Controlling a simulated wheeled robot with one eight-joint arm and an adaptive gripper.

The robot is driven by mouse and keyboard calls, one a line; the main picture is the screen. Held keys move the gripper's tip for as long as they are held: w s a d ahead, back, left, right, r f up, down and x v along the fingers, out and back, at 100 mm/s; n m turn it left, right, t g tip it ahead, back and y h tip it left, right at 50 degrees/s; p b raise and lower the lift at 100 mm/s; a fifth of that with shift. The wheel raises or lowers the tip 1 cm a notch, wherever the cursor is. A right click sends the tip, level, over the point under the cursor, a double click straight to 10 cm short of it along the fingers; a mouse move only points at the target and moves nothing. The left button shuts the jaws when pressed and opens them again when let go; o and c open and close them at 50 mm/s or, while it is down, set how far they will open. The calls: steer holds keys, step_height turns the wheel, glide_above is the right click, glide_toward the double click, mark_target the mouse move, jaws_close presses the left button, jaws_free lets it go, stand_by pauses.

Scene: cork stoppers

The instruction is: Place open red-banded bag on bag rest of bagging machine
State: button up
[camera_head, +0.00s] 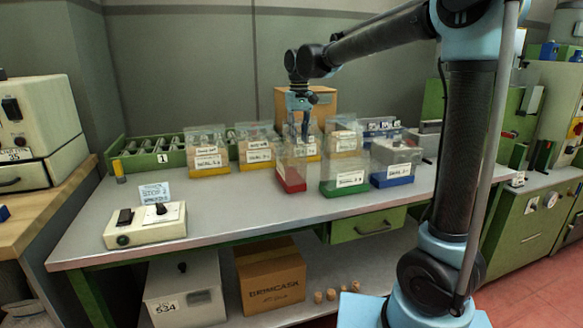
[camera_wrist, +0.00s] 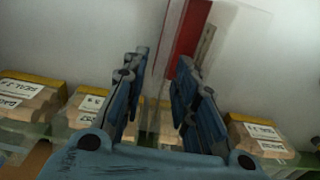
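The red-banded bag (camera_head: 291,178) is clear, with a red band at its base. It stands upright on the grey bench, in the front row left of a green-banded bag. My gripper (camera_head: 304,128) hangs down just above it, its fingers overlapping the bag's top in the head view. In the wrist view my gripper (camera_wrist: 163,62) has its two fingers apart, and the red band (camera_wrist: 186,40) shows beyond the tips, nearer the right finger. The clear walls are faint, so I cannot tell whether they touch a finger. I cannot clearly identify the bagging machine or its bag rest.
A green-banded bag (camera_head: 345,185) and a blue-banded bag (camera_head: 391,178) stand close on the right. Several yellow-banded bags (camera_head: 208,178) stand behind and left. A cardboard box (camera_head: 318,103) is at the back. A switch box (camera_head: 146,226) sits front left; the bench between is clear.

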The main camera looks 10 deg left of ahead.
mark_target(299, 147)
steer(key=shift+s+f, duration=0.15)
steer(key=shift+f, duration=1)
steer(key=shift+s+f, duration=0.15)
steer(key=shift+f, duration=1)
steer(key=shift+c, duration=0.6)
jaws_close()
